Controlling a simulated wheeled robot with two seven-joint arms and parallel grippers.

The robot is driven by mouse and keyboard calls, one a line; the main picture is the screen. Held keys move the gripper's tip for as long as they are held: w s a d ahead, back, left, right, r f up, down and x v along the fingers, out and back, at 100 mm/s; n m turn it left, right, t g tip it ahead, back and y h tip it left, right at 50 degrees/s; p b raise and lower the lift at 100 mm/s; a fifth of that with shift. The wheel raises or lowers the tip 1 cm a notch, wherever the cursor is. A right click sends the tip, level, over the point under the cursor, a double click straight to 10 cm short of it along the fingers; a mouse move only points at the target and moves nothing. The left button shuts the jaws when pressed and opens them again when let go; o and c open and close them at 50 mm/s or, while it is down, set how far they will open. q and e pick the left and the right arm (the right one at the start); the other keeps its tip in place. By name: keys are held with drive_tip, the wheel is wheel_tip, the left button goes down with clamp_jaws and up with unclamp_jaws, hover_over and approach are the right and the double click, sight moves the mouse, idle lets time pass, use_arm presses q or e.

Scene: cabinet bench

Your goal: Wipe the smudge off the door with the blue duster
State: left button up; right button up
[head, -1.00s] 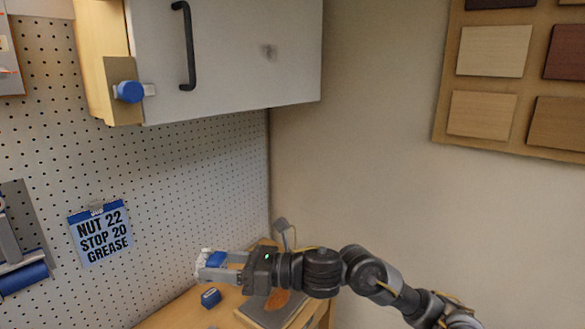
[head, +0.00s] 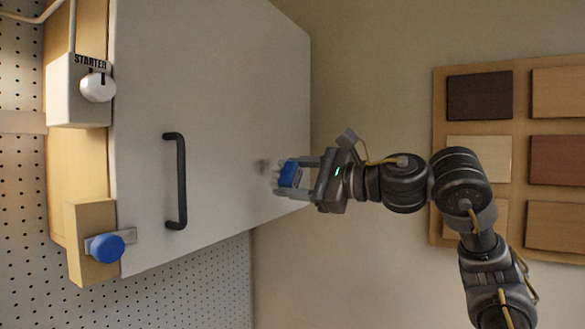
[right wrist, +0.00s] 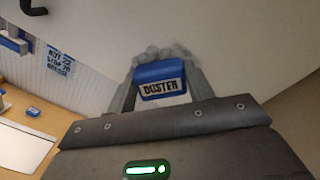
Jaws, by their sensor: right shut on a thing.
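The grey cabinet door (head: 225,90) is closed and has a black vertical handle (head: 179,180). A faint grey smudge (head: 262,166) shows on the door, right of the handle. My right gripper (head: 288,178) is shut on the blue duster (head: 291,173), whose grey fluffy head points at the door just right of the smudge. I cannot tell whether the head touches the door; part of the smudge may be hidden behind it. In the right wrist view the duster (right wrist: 160,82) sits between the fingers, its label reading DUSTER. My left gripper is not in view.
A blue knob (head: 106,247) and a white STARTER dial (head: 98,87) stick out at the cabinet's left edge. A board of wood samples (head: 520,190) hangs on the right wall. The bench (right wrist: 25,130) lies below with a small blue block (right wrist: 33,111).

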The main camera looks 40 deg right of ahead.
drive_tip(key=shift+s+d+r, duration=0.35)
drive_tip(key=shift+d+r, duration=0.05)
drive_tip(key=shift+r, duration=0.05)
drive_tip(key=shift+w+a, duration=0.15)
drive_tip(key=shift+w, duration=0.1)
drive_tip(key=shift+x, duration=2.75)
drive_tip(key=shift+w, duration=0.1)
drive_tip(key=shift+w+a, duration=0.15)
drive_tip(key=shift+w, duration=0.6)
drive_tip(key=shift+w+d, duration=0.2)
drive_tip(key=shift+d, duration=0.75)
drive_tip(key=shift+w+d, duration=0.2)
drive_tip(key=shift+d, duration=0.7)
